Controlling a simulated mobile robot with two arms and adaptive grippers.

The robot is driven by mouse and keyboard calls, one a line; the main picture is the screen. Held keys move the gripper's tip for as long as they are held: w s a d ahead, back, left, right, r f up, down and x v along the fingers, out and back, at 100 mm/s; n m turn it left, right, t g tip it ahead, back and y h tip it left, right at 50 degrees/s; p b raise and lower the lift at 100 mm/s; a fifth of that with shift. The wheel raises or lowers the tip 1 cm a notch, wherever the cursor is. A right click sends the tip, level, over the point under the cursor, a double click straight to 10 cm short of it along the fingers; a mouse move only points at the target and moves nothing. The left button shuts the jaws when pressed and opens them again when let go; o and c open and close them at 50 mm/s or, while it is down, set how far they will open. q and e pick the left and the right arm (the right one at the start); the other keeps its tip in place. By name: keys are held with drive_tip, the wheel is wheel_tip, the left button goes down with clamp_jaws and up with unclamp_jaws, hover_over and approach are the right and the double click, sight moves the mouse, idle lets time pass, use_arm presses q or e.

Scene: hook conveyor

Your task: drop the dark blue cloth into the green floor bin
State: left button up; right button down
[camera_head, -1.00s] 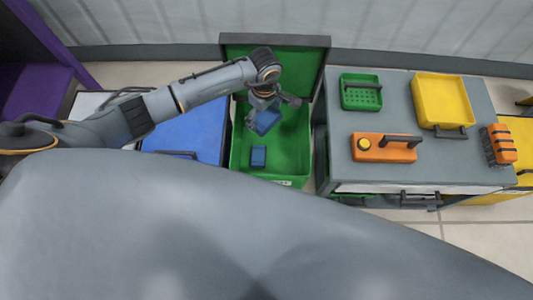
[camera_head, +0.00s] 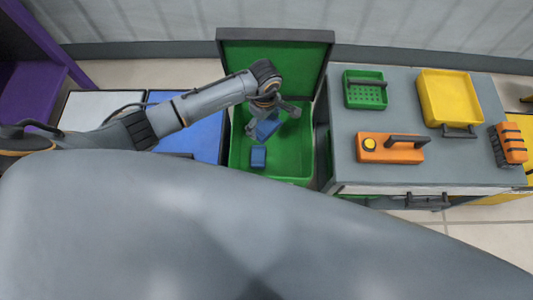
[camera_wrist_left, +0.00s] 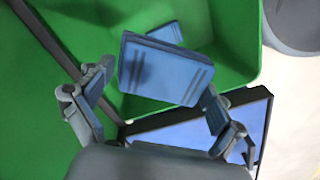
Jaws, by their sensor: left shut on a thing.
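The green floor bin (camera_head: 295,155) stands on the floor with its green lid raised at the back. My left gripper (camera_head: 269,117) is over the bin, pointing down, and is shut on a dark blue cloth (camera_head: 267,131). In the left wrist view the held cloth (camera_wrist_left: 165,70) is a flat folded block near the gripper's fingers (camera_wrist_left: 155,108), with the green bin (camera_wrist_left: 235,40) around and below it. A second blue folded cloth (camera_head: 258,157) lies on the bin's floor and is partly hidden in the wrist view. My right gripper is not seen.
A blue-topped bin (camera_head: 195,110) stands left of the green bin. On the right, a grey table (camera_head: 435,170) carries a green tray (camera_head: 365,90), a yellow tray (camera_head: 447,97), an orange handled item (camera_head: 390,148) and an orange-black item (camera_head: 510,144). A purple structure (camera_head: 30,75) is at far left.

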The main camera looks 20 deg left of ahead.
use_arm(q)
drive_tip(key=o, duration=0.8)
drive_tip(key=shift+r, duration=0.1)
wheel_tip(320, 180, up, 12)
idle(0.6)
